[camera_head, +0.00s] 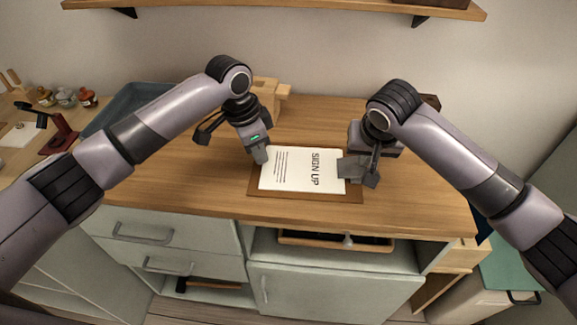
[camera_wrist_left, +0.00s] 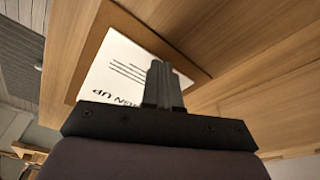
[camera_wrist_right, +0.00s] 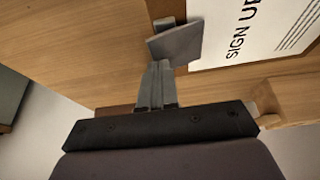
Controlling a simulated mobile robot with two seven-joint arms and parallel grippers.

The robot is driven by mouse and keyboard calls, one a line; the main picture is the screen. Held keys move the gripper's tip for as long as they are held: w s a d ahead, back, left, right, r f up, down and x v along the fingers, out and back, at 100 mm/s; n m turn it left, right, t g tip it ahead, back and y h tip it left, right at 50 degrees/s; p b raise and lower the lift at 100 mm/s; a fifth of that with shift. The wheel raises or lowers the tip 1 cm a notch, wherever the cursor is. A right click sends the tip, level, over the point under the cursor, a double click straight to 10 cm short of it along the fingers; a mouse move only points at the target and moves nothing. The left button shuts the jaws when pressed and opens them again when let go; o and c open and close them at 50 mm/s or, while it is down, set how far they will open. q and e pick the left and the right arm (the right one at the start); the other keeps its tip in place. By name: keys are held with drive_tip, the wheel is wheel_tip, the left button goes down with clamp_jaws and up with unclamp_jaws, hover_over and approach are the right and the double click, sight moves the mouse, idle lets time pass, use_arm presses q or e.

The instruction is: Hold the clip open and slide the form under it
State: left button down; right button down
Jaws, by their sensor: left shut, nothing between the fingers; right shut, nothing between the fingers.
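The white form (camera_head: 300,170), printed SIGN UP, lies flat on the brown clipboard (camera_head: 312,196) on the table. The grey clip (camera_wrist_right: 176,44) is at the clipboard's right end; its plate looks tilted and its corner overlaps the form's edge in the right wrist view. I cannot tell whether the form is under it. My right gripper (camera_wrist_right: 157,66) is shut and empty, fingertips at the clip, seemingly touching it. My left gripper (camera_head: 263,158) is shut and empty, fingertips at the form's left edge; in the left wrist view they overlap the form (camera_wrist_left: 120,72). Contact is unclear.
A wooden block-like object (camera_head: 268,92) stands behind my left gripper. A blue-grey tray (camera_head: 120,104), a dark red stand (camera_head: 60,133) and small jars (camera_head: 88,97) are at the left. Table (camera_head: 420,200) to the right of the clipboard is clear. A shelf (camera_head: 290,6) hangs above.

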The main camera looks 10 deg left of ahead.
use_arm(q)
drive_tip(key=d+v, duration=0.1)
drive_tip(key=v, duration=0.5)
drive_tip(key=shift+w, duration=0.3)
